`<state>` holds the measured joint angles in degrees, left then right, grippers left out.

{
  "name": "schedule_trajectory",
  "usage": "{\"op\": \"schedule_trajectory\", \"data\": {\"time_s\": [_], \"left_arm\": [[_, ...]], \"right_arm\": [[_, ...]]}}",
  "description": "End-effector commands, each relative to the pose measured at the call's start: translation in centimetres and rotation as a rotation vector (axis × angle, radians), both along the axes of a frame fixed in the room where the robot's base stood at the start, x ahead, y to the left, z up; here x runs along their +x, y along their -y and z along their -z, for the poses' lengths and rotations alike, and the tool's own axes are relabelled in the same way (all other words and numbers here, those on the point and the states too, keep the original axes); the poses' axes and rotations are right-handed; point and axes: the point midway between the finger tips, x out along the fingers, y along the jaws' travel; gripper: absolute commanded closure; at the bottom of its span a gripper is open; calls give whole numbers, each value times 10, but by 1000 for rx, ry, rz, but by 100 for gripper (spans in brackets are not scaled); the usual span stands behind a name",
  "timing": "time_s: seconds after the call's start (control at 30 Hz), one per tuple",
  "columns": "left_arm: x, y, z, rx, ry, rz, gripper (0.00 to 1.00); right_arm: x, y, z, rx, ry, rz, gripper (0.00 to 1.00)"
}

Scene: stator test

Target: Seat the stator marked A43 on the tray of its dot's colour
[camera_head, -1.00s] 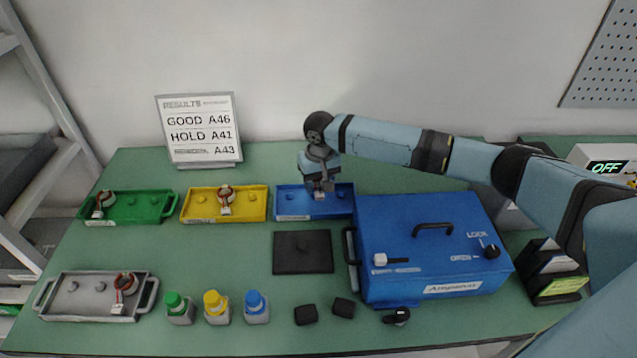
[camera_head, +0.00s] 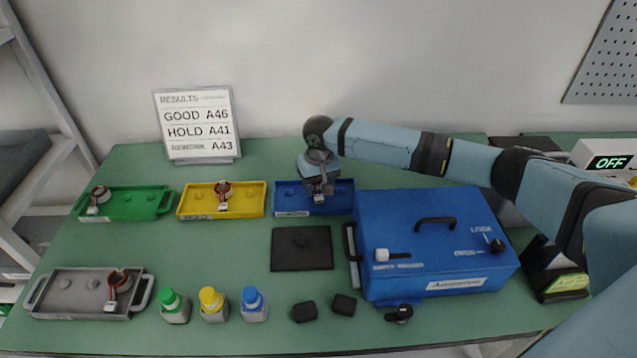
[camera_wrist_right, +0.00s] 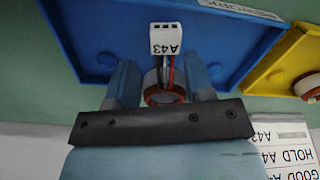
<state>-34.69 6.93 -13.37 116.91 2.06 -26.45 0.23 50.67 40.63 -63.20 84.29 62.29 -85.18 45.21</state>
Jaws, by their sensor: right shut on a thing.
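My right gripper (camera_head: 319,186) is at the blue tray (camera_head: 289,211), right of its middle. It is shut on the stator marked A43 (camera_wrist_right: 165,92), a ring with red-brown winding. Its white connector (camera_wrist_right: 165,39) reads A43 and hangs toward the tray's labelled front side, on red and dark wires. The fingers stand on both sides of the ring, close to the tray floor. I cannot tell whether the ring touches the floor or sits over a peg. No coloured dot shows on the visible part of the stator. My left gripper is not in view.
The yellow tray (camera_head: 253,212) and green tray (camera_head: 152,214) each hold a stator. A grey tray (camera_head: 63,314) at front left holds another. The results board (camera_head: 196,150) stands behind. The blue box (camera_head: 435,275) is close on the right; a black plate (camera_head: 302,262) lies in front.

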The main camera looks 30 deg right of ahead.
Motion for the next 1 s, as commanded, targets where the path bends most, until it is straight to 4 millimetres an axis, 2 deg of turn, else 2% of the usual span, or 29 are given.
{"op": "schedule_trajectory", "data": {"time_s": [0.43, 1.0], "left_arm": [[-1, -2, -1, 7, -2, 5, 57], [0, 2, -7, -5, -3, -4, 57]], "right_arm": [[0, 0, 13, 0, 1, 0, 79], [0, 0, 13, 0, 0, 0, 79]]}}
